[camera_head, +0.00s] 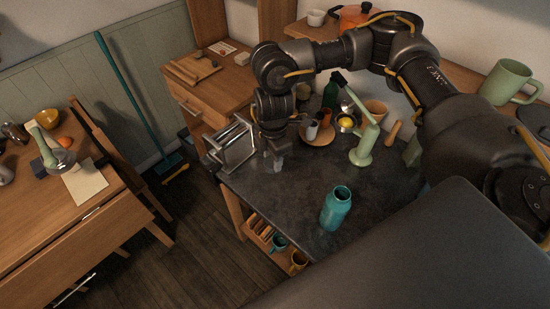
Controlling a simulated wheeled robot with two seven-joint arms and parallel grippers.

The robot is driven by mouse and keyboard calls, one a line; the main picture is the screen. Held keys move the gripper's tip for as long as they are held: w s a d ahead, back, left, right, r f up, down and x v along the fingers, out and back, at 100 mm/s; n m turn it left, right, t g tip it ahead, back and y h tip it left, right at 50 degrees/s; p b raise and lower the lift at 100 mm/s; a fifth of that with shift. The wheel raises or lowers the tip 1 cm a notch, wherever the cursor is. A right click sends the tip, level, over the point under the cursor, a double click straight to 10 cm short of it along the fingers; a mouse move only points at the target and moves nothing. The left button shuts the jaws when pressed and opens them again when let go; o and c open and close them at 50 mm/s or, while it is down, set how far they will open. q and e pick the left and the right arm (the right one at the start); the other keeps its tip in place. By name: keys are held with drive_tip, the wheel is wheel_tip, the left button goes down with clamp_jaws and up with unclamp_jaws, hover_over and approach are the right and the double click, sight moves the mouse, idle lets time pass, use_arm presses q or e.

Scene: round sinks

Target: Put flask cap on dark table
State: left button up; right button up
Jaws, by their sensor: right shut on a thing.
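The dark table (290,205) is a dark stone-like top in the middle of the view. A teal flask (336,208) stands upright near its front; its top looks uncapped. My right gripper (277,162) points down over the left part of the dark table, behind and left of the flask, beside the toaster. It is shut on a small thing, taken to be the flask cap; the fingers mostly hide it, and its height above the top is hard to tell. My left gripper is out of view.
A pale green lever device (364,145), a round board (318,133) with cups, and a dark green bottle (331,94) stand behind. The top between gripper and flask is clear. A wooden table (85,235) stands left.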

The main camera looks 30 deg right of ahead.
drive_tip(key=n, duration=0.1)
drive_tip(key=f+n, duration=0.1)
drive_tip(key=n, duration=0.1)
drive_tip(key=shift+s+d+f+n+p, duration=0.1)
drive_tip(key=shift+d+f+n+p, duration=0.15)
drive_tip(key=shift+n+p, duration=0.1)
drive_tip(key=shift+f+n, duration=0.55)
drive_tip(key=shift+n, duration=0.5)
drive_tip(key=shift+d+f+n, duration=0.1)
drive_tip(key=shift+f+n, duration=0.1)
drive_tip(key=shift+n, duration=0.1)
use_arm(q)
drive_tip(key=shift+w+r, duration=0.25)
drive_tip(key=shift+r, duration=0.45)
use_arm(e)
drive_tip(key=shift+f, duration=0.25)
use_arm(q)
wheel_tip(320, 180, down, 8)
drive_tip(key=b, duration=0.7)
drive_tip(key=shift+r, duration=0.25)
use_arm(e)
wheel_tip(320, 180, down, 7)
drive_tip(key=shift+r, duration=0.2)
use_arm(q)
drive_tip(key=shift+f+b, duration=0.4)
drive_tip(key=shift+b, duration=0.1)
use_arm(e)
drive_tip(key=shift+f, duration=0.55)
